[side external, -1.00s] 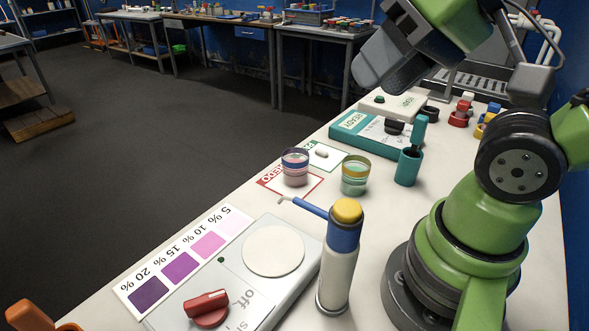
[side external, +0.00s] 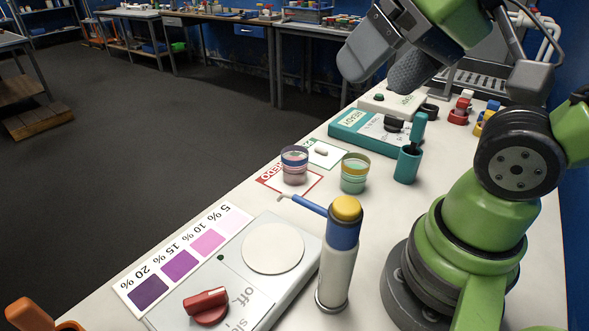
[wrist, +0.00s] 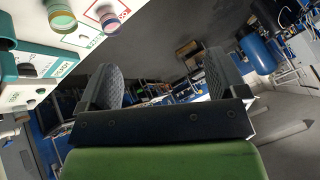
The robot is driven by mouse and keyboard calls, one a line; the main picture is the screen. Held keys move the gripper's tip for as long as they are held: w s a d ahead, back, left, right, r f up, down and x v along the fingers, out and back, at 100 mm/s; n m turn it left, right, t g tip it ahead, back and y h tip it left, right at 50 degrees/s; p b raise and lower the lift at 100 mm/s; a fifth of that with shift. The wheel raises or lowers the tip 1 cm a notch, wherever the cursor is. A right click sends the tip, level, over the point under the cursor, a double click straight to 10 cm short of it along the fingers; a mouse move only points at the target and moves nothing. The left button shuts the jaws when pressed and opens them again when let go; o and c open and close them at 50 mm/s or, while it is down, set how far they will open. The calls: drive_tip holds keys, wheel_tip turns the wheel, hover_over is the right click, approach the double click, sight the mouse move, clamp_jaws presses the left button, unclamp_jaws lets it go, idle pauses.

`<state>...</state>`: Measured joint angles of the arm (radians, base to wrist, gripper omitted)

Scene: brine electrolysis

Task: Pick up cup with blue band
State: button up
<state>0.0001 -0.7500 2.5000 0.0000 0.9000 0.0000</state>
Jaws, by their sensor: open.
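The cup with the blue band (side external: 294,165) stands upright on the red-edged card in the side view. It holds pinkish contents. It also shows at the top of the wrist view (wrist: 109,21). A similar cup with a yellow band (side external: 354,174) and greenish contents stands to its right, and shows at the upper left of the wrist view (wrist: 61,16). My gripper (side external: 384,72) is open and empty, high above the far part of the bench, apart from both cups. Its two fingers stand wide apart in the wrist view (wrist: 162,82).
A stirrer plate (side external: 232,268) with a red knob and a white and blue bottle (side external: 338,262) with a side spout stand nearer. A teal holder (side external: 408,165), a teal READY box (side external: 365,133) and coloured small parts (side external: 462,110) lie beyond. A purple colour chart (side external: 181,258) edges the bench.

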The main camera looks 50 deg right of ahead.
drive_tip(key=g+h, duration=0.2)
drive_tip(key=g, duration=0.4)
hover_over(294, 161)
wheel_tip(294, 161, down, 14)
drive_tip(key=shift+g, duration=0.6)
drive_tip(key=f, duration=0.5)
drive_tip(key=w+d+f, duration=0.1)
drive_tip(key=f, duration=0.4)
drive_tip(key=d+f, duration=0.1)
drive_tip(key=f, duration=0.3)
drive_tip(key=shift+w+d+f, duration=0.25)
drive_tip(key=shift+w+f, duration=0.1)
drive_tip(key=shift+f, duration=0.05)
drive_tip(key=shift+c, duration=0.3)
